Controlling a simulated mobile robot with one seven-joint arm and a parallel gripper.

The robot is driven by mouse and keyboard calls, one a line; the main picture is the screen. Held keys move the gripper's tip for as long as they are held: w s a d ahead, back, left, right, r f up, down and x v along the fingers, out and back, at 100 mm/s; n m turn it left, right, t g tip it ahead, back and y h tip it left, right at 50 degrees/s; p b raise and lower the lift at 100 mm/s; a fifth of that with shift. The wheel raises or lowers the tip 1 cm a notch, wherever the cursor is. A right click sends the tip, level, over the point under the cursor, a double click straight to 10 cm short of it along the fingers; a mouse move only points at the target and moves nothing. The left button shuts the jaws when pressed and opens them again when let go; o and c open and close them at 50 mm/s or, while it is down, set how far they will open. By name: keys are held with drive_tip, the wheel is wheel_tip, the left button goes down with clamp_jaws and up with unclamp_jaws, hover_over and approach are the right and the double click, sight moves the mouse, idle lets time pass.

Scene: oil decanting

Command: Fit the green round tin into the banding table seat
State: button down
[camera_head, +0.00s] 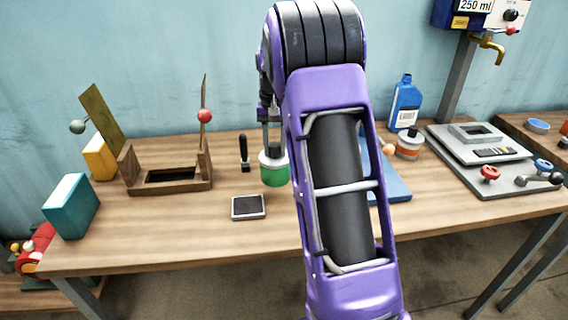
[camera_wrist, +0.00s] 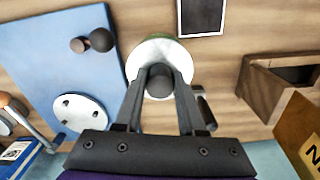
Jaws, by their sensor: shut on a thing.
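The green round tin (camera_head: 275,174) has a white top and a dark knob. My gripper (camera_head: 272,146) is shut on this knob from above, and the tin is upright. In the wrist view the white lid (camera_wrist: 160,48) shows around the knob, between the fingers of my gripper (camera_wrist: 160,78). I cannot tell whether the tin's base touches the table. A pale round disc (camera_wrist: 78,114) with several dark holes lies on a blue board (camera_wrist: 45,55), beside a dark ball-ended knob (camera_wrist: 101,40). I cannot tell for certain which part is the banding table seat. My arm hides much of the board in the head view.
A grey-framed dark pad (camera_head: 248,207) lies in front of the tin. A black-handled tool (camera_head: 244,153) stands to its left. A slotted wooden stand (camera_head: 170,187) is further left. An orange-and-white tin (camera_head: 409,143) and a blue bottle (camera_head: 405,103) stand right of my arm.

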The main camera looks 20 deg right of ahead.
sight(275, 163)
drive_tip(key=shift+f, duration=2.65)
drive_tip(key=shift+f+b, duration=0.1)
drive_tip(key=shift+b, duration=0.2)
drive_tip(key=c, duration=0.5)
unclamp_jaws()
drive_tip(key=shift+f, duration=0.1)
